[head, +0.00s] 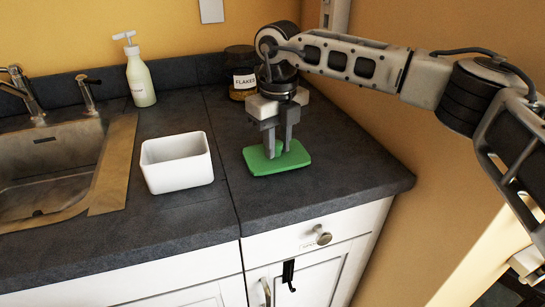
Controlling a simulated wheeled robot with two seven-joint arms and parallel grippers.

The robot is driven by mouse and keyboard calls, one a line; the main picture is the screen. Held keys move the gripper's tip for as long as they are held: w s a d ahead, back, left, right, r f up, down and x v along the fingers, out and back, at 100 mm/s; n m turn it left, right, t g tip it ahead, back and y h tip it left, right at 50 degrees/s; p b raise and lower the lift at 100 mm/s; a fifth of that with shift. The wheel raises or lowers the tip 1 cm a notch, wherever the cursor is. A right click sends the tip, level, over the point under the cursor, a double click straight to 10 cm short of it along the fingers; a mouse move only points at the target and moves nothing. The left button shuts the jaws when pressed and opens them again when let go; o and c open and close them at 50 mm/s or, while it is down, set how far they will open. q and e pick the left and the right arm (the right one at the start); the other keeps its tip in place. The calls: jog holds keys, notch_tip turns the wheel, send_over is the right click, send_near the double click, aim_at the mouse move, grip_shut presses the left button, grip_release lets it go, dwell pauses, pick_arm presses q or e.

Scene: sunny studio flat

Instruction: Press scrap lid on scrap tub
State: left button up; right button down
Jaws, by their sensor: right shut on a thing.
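The scrap tub (177,176) is a white, open-topped rectangular container. It stands upright on the dark counter, to the right of the sink. The scrap lid (262,166) is a flat green rectangle with rounded corners, to the right of the tub and apart from it. My right gripper (279,151) points down and is shut on the raised green part at the middle of the lid. The lid looks at or just above the counter; I cannot tell whether it touches. My left gripper is not in view.
A steel sink (50,180) with a faucet (25,95) is at the left. A white pump bottle (140,80) stands at the back. A jar labelled FLAKES (239,80) stands behind my right gripper. The dark counter (340,165) is clear to the lid's right, up to its edge.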

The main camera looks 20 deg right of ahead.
aim_at(277, 143)
jog(key=shift+r+p, duration=0.9)
jog(key=shift+r, duration=0.7)
